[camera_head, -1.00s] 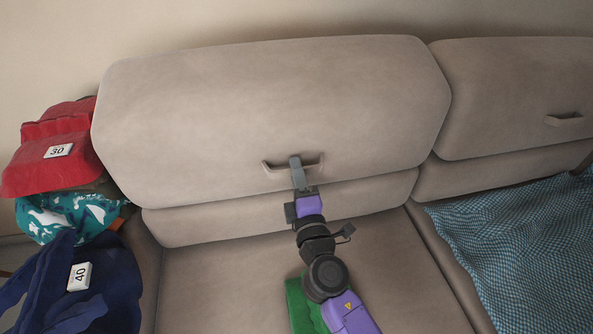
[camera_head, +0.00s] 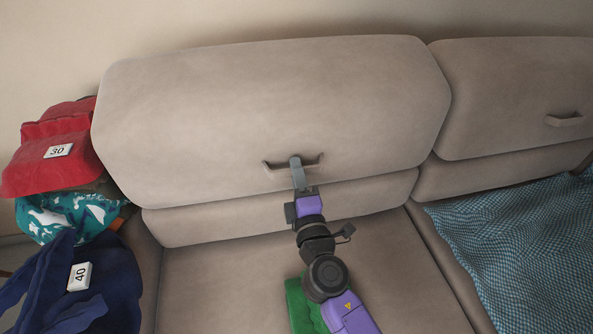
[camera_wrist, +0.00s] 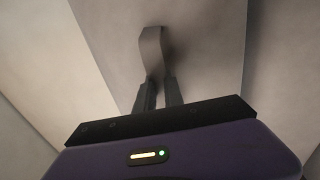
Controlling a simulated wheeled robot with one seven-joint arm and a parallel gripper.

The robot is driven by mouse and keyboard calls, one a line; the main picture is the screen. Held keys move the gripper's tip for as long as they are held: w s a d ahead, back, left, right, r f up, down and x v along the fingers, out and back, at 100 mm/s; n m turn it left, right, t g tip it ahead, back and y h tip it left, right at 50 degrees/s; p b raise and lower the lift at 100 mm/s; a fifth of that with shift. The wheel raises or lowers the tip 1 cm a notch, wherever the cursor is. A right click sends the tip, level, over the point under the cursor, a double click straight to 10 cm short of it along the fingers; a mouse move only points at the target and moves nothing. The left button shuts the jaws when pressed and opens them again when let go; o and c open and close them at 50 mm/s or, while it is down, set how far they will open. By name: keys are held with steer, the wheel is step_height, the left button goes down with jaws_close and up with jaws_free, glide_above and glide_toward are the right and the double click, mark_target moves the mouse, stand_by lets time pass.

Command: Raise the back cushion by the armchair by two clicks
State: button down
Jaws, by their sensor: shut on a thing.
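The back cushion (camera_head: 250,105) is a large beige padded block at the top of the left seat. A handle (camera_head: 275,166) sits low on its front face. My gripper (camera_head: 297,165) reaches up from below and is shut on this handle. In the wrist view, the two dark fingers of my gripper (camera_wrist: 160,90) pinch the curved handle strap (camera_wrist: 151,50) from both sides. The cushion (camera_wrist: 205,60) fills much of the background there. The fingers hide part of the handle. No armchair separate from this seating can be made out.
A second back cushion (camera_head: 520,95) with its own handle (camera_head: 565,119) is on the right. A blue checked cloth (camera_head: 515,250) covers the right seat. Red (camera_head: 50,170), teal (camera_head: 65,215) and navy (camera_head: 100,265) laundry lies at left. A green cloth (camera_head: 298,305) lies beside my arm.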

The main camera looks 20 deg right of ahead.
steer(key=shift+s+a+f+b, duration=0.1)
steer(key=shift+s+f+b, duration=0.3)
steer(key=shift+s+b, duration=0.15)
steer(key=c, duration=1.5)
jaws_free()
steer(key=shift+o, duration=0.2)
steer(key=shift+r, duration=0.1)
